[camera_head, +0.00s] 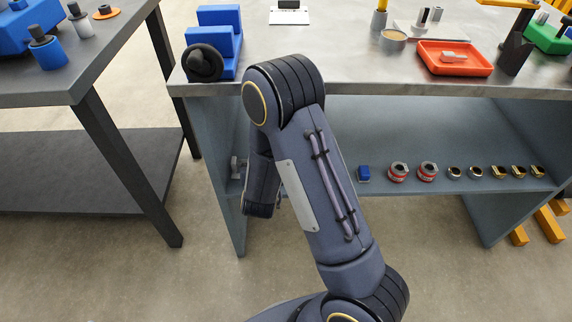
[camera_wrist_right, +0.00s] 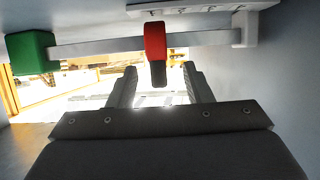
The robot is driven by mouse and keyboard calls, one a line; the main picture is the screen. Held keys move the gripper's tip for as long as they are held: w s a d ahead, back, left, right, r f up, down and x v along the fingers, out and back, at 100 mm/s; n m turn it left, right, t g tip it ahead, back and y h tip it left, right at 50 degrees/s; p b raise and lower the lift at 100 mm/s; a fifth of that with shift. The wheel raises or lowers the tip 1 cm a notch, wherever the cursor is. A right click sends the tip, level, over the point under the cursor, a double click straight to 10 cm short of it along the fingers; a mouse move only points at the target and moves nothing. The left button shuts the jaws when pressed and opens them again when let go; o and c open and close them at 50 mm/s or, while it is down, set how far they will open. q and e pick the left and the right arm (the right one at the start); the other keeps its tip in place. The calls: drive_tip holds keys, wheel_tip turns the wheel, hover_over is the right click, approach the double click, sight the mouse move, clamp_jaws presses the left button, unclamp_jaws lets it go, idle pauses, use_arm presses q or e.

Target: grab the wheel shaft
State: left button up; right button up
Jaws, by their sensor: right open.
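I cannot tell for sure which thing is the wheel shaft. In the right wrist view a pale bar (camera_wrist_right: 100,45) runs across the top, with a green block (camera_wrist_right: 30,54) at its left end. A red piece with a dark lower end (camera_wrist_right: 155,40) hangs at the bar's middle. My right gripper (camera_wrist_right: 160,68) is open, its two fingers apart on either side of the red piece in the picture; no contact shows. In the head view, a black wheel (camera_head: 204,63) sits at the front of a blue stepped block (camera_head: 217,32) on the bench. My left gripper is out of view.
My bent arm covers the middle of the metal bench (camera_head: 360,75) in the head view. A blue block (camera_head: 363,173) and several rings and cylinders stand on the lower shelf (camera_head: 400,140). A red tray (camera_head: 453,58) lies on top. A dark table (camera_head: 80,85) stands left, across a floor gap.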

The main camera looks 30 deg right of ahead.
drive_tip(key=b+x, duration=0.1)
drive_tip(key=x, duration=0.3)
drive_tip(key=shift+w+d+f, duration=0.15)
drive_tip(key=shift+w+d, duration=0.05)
drive_tip(key=shift+d, duration=0.05)
clamp_jaws()
